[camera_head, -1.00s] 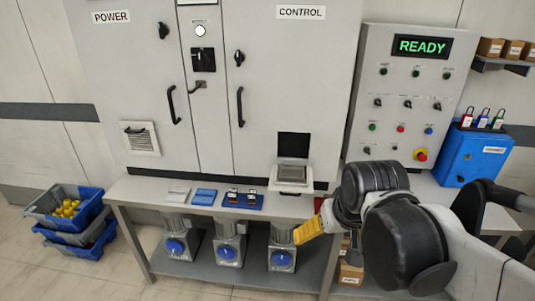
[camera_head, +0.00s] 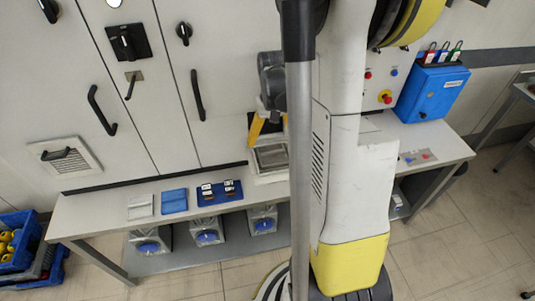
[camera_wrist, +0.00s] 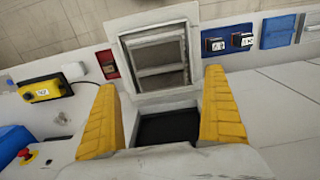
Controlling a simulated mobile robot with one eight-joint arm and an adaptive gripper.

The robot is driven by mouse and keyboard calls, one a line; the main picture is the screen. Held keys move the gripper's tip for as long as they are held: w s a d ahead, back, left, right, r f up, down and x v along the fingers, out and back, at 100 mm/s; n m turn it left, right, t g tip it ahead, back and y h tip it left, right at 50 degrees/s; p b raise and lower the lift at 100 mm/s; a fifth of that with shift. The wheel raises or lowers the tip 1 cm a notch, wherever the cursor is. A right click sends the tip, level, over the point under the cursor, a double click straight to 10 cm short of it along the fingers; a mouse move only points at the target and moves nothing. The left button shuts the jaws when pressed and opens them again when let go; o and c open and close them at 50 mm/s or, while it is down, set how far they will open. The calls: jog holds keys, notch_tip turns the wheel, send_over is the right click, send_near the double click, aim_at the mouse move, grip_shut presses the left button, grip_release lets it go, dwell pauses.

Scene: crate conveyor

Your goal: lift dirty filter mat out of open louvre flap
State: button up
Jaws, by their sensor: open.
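The open louvre flap (camera_head: 266,176) hangs out from the right cabinet door above the bench. In the wrist view the flap (camera_wrist: 125,54) is a white frame with a grey, crossbarred panel (camera_wrist: 161,54) inside. I cannot clearly tell the filter mat from the slats. The dark opening (camera_wrist: 168,127) lies behind the flap, between my yellow fingers. My gripper (camera_wrist: 160,82) is open and empty, its fingertips spread on either side of the flap's hinge edge. In the head view my gripper (camera_head: 264,128) is just above the flap, partly hidden by my own arm.
Left of the flap on the bench are a blue tray with dark tagged items (camera_head: 219,191), a blue mat (camera_head: 174,201) and a white mat (camera_head: 140,206). A yellow device (camera_wrist: 42,90) and a red item (camera_wrist: 107,64) lie on the flap's other side.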

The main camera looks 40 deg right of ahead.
aim_at(272, 152)
notch_tip(272, 152, down, 6)
jog(key=b, duration=0.2)
jog(key=shift+s+b, duration=0.1)
jog(key=shift+b, duration=0.2)
jog(key=shift+a+r, duration=0.1)
jog(key=c, duration=1.1)
jog(key=shift+c, duration=0.2)
